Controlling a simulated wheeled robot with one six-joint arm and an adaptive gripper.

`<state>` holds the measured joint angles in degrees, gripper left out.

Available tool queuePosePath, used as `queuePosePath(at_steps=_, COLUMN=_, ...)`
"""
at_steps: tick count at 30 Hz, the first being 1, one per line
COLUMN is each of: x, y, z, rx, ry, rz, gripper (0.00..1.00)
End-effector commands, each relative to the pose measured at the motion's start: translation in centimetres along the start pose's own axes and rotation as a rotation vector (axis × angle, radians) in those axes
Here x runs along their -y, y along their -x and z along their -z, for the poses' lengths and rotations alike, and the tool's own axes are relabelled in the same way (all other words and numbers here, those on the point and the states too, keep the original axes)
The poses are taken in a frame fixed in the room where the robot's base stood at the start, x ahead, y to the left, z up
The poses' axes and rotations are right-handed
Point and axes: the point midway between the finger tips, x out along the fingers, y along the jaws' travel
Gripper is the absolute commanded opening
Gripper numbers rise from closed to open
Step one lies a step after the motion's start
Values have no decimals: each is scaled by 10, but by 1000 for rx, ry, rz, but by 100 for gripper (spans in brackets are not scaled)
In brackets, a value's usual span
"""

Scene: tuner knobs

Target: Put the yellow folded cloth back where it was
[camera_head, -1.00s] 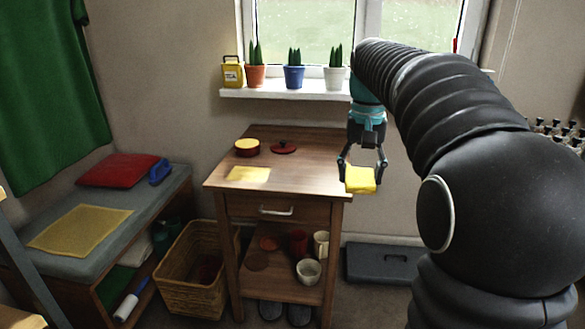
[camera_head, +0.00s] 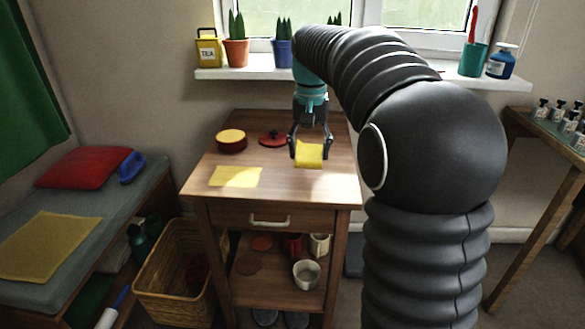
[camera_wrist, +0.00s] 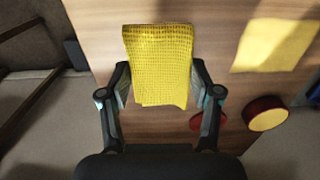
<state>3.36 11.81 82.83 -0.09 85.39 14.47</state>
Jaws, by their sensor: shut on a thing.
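My gripper (camera_head: 308,150) is shut on the yellow folded cloth (camera_head: 309,155). The cloth looks to be above the right part of the wooden table top (camera_head: 285,187); the height of the gap is hard to tell. In the wrist view the cloth (camera_wrist: 158,65) has a waffle weave and lies between both fingers. A flat yellow patch (camera_head: 235,177) lies on the table top at the left front. It also shows at the upper right of the wrist view (camera_wrist: 273,45).
A red pot with a yellow top (camera_head: 231,141) and a red lid (camera_head: 273,139) stand at the table's back. A yellow cloth (camera_head: 47,246) lies on the bench at left. A wicker basket (camera_head: 172,290) stands beside the table. The table's front right is clear.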

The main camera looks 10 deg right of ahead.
Motion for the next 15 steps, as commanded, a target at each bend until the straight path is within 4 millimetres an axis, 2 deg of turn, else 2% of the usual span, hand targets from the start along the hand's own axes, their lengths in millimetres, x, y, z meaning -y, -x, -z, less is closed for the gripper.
queuePosePath(at_steps=1, x=10, y=-7, z=4, rx=3, ry=3, rz=-1, gripper=31)
queuePosePath(at_steps=6, x=32, y=-21, z=14, rx=1, ry=1, rz=-1, gripper=31)
queuePosePath(at_steps=11, x=38, y=-26, z=17, rx=-1, ry=-3, rz=0, gripper=31)
queuePosePath(at_steps=15, x=38, y=-38, z=17, rx=2, ry=-4, rz=-1, gripper=31)
